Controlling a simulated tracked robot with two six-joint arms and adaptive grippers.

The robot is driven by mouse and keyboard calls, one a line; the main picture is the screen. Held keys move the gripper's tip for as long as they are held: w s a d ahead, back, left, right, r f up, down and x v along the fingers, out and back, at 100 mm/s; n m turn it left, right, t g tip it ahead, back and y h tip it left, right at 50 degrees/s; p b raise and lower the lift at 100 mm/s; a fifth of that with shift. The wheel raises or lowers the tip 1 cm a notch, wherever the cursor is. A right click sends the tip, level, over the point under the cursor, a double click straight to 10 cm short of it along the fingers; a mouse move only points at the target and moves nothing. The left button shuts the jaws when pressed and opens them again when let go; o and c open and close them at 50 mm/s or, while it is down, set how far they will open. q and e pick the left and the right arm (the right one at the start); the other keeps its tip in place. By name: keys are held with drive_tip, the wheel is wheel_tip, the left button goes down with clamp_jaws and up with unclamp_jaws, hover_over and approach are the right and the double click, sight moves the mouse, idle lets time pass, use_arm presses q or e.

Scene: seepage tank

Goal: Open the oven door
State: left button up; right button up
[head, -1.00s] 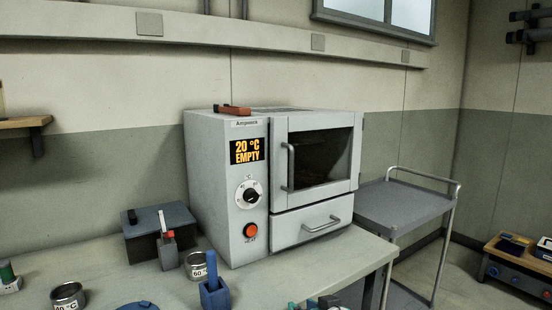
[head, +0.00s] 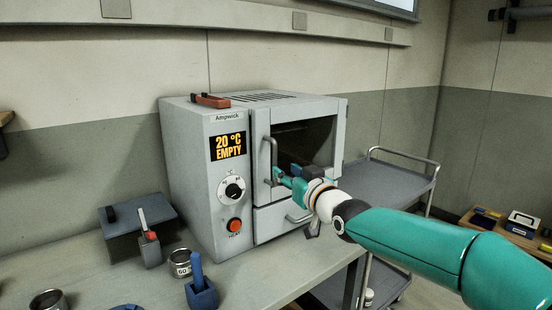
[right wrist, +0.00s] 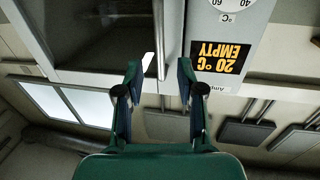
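The grey oven (head: 190,190) stands on the bench, its display reading 20 °C EMPTY. Its door (head: 262,128), with a dark window, looks shut. The upright door handle (head: 274,152) is at the door's left side. My right gripper (head: 279,176) is at the lower part of this handle. In the right wrist view, which is upside down, the two fingers (right wrist: 159,74) are apart, with the handle bar (right wrist: 161,35) lined up between them. No finger visibly presses on the bar; the exact depth is hard to tell. My left gripper is not in view.
A drawer handle (head: 298,218) sits below the door, partly behind my arm. A red-handled tool (head: 210,101) lies on the oven. Cans, a blue holder (head: 202,292) and a dark box (head: 135,225) stand on the bench. A grey cart (head: 385,180) is at the right.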

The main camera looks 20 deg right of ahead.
sight(276, 164)
drive_tip(key=w, duration=0.2)
drive_tip(key=w+p, duration=0.1)
drive_tip(key=w, duration=0.2)
drive_tip(key=w+a+p, duration=0.1)
drive_tip(key=w, duration=0.1)
drive_tip(key=shift+w, duration=0.25)
drive_tip(key=shift+c, duration=0.3)
clamp_jaws()
